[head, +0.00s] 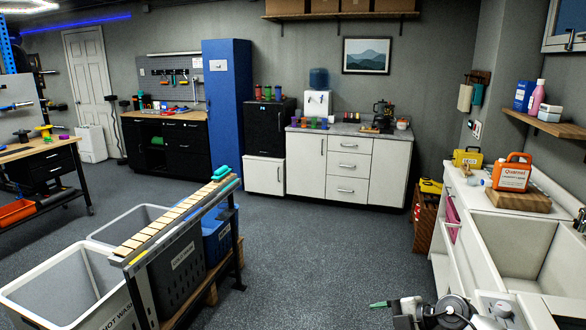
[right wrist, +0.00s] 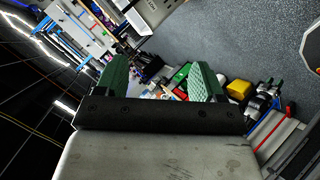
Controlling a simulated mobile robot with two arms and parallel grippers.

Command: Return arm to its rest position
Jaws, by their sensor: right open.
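My right arm (head: 445,313) shows at the bottom right of the head view, low in front of the white sink counter. A green fingertip of my right gripper (head: 380,304) points left over the grey floor. In the right wrist view both green fingers of my right gripper (right wrist: 160,78) stand wide apart with nothing between them. The view there is tilted, with shelves and loose items far beyond the fingers. My left arm and left gripper are not in view.
Laundry bins (head: 62,290) and a wood-slatted rack (head: 172,222) stand at the left front. The white sink counter (head: 480,262) borders my right side, with an orange jug (head: 512,172) on it. The grey floor (head: 320,240) between them is clear.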

